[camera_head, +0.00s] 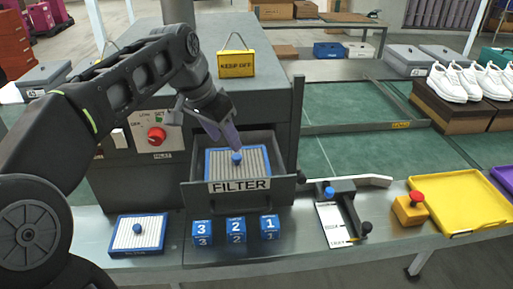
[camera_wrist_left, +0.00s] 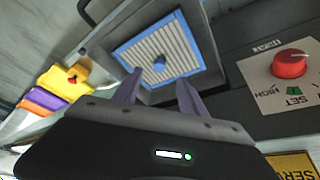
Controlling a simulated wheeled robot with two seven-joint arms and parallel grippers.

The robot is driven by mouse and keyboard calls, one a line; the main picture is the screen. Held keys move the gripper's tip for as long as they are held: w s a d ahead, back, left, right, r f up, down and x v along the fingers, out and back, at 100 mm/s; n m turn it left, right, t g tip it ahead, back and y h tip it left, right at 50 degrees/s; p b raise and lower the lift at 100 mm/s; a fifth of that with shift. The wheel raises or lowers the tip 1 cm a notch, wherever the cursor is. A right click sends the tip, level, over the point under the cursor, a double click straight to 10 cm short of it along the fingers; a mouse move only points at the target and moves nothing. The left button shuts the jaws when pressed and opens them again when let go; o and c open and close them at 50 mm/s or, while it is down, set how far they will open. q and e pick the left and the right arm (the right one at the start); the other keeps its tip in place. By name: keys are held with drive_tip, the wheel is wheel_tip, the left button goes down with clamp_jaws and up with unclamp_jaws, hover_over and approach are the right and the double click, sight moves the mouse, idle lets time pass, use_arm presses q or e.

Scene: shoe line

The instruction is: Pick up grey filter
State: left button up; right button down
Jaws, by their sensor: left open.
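The grey filter (camera_head: 255,160) has a pleated grey face, a blue frame and a blue knob. It lies in the open drawer (camera_head: 240,197) labelled FILTER. My left gripper (camera_head: 233,143) comes down over the drawer, its fingers close above the knob in the head view. In the left wrist view the filter (camera_wrist_left: 180,45) shows beyond the two spread fingers of my left gripper (camera_wrist_left: 160,92), with its knob between and past the tips. The gripper is open and empty. A whiter filter (camera_head: 150,238) with a blue frame lies on the bench at front left.
Blue numbered cubes (camera_head: 236,230) stand in front of the drawer. A red dial (camera_head: 156,136) is on the panel to its left. A black fixture (camera_head: 343,212), a yellow block with a red button (camera_head: 409,208) and a yellow tray (camera_head: 460,202) are to the right.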

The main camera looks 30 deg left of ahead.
sight(236, 156)
use_arm(q)
drive_tip(key=shift+w+x, duration=0.2)
drive_tip(key=shift+x, duration=1.1)
drive_tip(key=x, duration=0.5)
drive_tip(key=shift+p, duration=0.4)
drive_tip(key=shift+d, duration=0.1)
clamp_jaws()
